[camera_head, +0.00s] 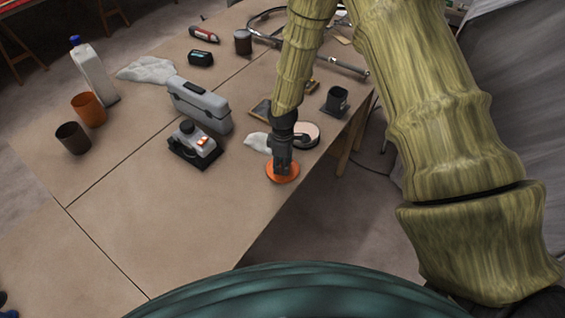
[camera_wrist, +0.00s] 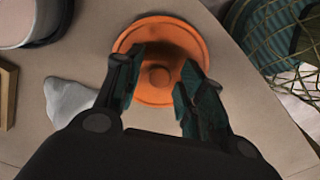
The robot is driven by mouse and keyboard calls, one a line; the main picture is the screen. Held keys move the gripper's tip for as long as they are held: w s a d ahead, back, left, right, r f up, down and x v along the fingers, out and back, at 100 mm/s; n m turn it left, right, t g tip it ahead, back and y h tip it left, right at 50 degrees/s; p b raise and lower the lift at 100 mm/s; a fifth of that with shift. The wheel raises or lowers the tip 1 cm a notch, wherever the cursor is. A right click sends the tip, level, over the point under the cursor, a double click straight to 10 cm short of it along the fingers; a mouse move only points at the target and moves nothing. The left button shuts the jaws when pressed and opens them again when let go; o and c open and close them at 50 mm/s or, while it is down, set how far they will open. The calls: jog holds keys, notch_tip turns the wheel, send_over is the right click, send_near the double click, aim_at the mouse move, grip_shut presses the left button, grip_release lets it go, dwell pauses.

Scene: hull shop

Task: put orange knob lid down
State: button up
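The orange lid (camera_head: 283,177) is round and appears to lie flat on the table near its edge, knob up. It also shows in the wrist view (camera_wrist: 152,97), with its round knob (camera_wrist: 159,76) at the centre. My gripper (camera_head: 282,166) is right above the lid, pointing down. In the wrist view my gripper (camera_wrist: 162,62) is open, one finger on each side of the knob, with visible gaps between fingers and knob. The fingers hide parts of the lid's rim. I cannot tell whether the fingertips touch the lid's top.
A pinkish round-topped container (camera_head: 304,134) and a white cloth (camera_head: 257,142) are close behind the lid. A grey case (camera_head: 200,106), a device with orange buttons (camera_head: 197,141), an orange cup (camera_head: 88,109) and a dark cup (camera_head: 73,138) stand further left. The table's front left is clear.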

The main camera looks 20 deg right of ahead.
notch_tip(320, 180, up, 12)
jog(key=b, duration=0.3)
jog(key=shift+r+b, duration=0.15)
jog(key=shift+b, duration=0.2)
dwell(0.4)
dwell(0.4)
